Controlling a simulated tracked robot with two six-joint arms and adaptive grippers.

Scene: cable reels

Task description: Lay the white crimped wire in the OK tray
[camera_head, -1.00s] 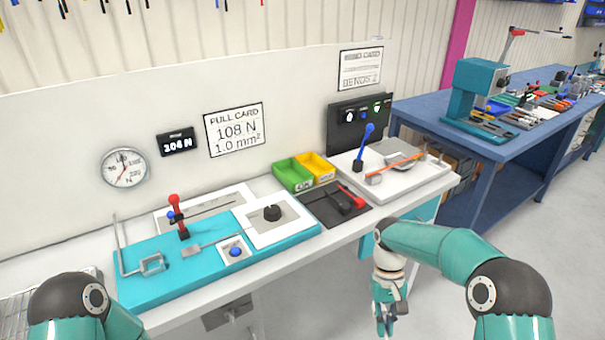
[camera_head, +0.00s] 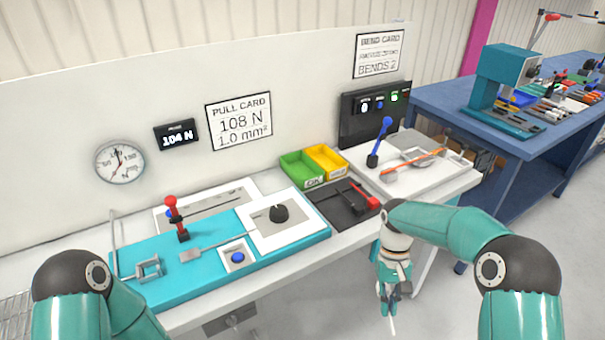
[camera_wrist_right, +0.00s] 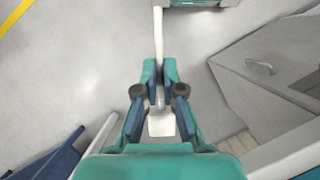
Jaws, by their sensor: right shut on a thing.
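My right gripper (camera_head: 391,300) is in front of the bench, past its front edge and above the floor. It is shut on the white crimped wire (camera_head: 392,326), whose end points down below the fingers. In the right wrist view the wire (camera_wrist_right: 158,38) runs up from between the fingertips (camera_wrist_right: 159,68). A pale block (camera_wrist_right: 161,123) shows between the fingers; I cannot tell if it belongs to the wire. The green OK tray (camera_head: 301,172) stands at the back of the bench, apart from the gripper; its inside looks empty. My left gripper is out of view.
A yellow tray (camera_head: 327,160) adjoins the OK tray. A black plate with a red handle (camera_head: 345,203) lies in front of them. A blue-handled lever (camera_head: 381,142) stands on the white fixture to the right, and a red-handled lever (camera_head: 175,217) on the teal board.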

